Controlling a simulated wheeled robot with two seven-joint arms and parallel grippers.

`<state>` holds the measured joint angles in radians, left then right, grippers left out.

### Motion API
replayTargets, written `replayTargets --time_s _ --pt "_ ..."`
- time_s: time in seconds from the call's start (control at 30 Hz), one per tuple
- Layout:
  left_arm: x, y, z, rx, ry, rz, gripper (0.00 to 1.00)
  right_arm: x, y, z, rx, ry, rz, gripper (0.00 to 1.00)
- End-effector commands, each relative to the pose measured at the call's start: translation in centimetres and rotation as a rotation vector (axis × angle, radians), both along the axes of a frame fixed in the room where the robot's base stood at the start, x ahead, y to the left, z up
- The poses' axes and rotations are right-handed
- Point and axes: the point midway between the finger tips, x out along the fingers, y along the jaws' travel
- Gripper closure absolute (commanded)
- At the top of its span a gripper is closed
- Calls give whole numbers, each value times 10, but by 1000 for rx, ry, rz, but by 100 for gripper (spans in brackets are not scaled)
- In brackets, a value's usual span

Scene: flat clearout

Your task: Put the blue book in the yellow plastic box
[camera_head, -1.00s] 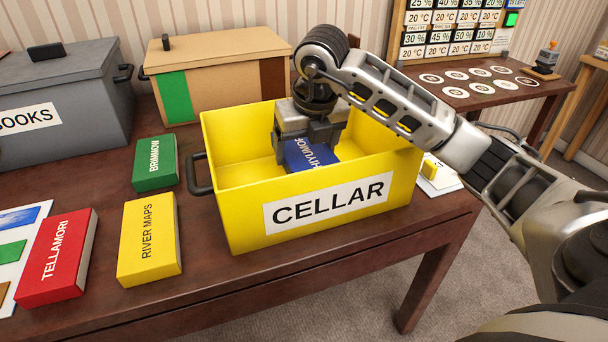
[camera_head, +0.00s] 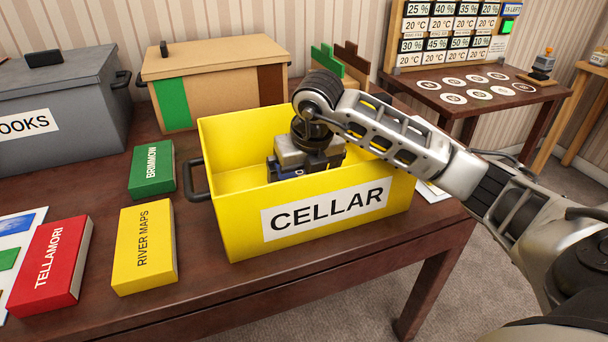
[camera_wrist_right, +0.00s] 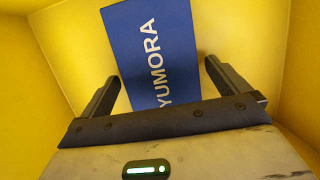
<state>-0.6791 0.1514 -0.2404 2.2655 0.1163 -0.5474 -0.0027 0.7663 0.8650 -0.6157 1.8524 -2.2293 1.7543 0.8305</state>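The blue book (camera_wrist_right: 160,55), lettered "YUMORA" as far as I can read, is inside the yellow plastic box, marked CELLAR (camera_head: 325,215). In the head view only a small blue part of the book (camera_head: 290,174) shows, below my right gripper (camera_head: 302,176). In the right wrist view my right gripper (camera_wrist_right: 161,80) has its fingers apart, one on each side of the book, with a narrow gap at each side. The fingers are down inside the box. The box wall hides the lower part of the book in the head view. My left gripper is out of view.
A green book (camera_head: 152,168), a yellow book (camera_head: 145,246) and a red book (camera_head: 50,265) lie left of the box. A grey box (camera_head: 60,110) and a tan box (camera_head: 215,80) stand behind. The table's front edge is close to the yellow box.

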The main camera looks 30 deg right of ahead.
Motion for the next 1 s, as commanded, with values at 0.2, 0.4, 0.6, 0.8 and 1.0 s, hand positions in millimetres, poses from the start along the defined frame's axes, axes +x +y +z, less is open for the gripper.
replayTargets --time_s 0.2,0.4,0.6,0.8,1.0 --pt "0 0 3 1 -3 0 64 -1 0 6 0 -1 0 0" --pt "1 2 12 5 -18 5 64 -10 2 41 0 -6 0 0" --pt "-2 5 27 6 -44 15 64 -22 6 82 0 -6 0 0" --pt "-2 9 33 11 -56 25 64 -31 8 109 0 -3 0 0" --pt "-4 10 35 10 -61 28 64 -35 8 117 0 0 -1 0"
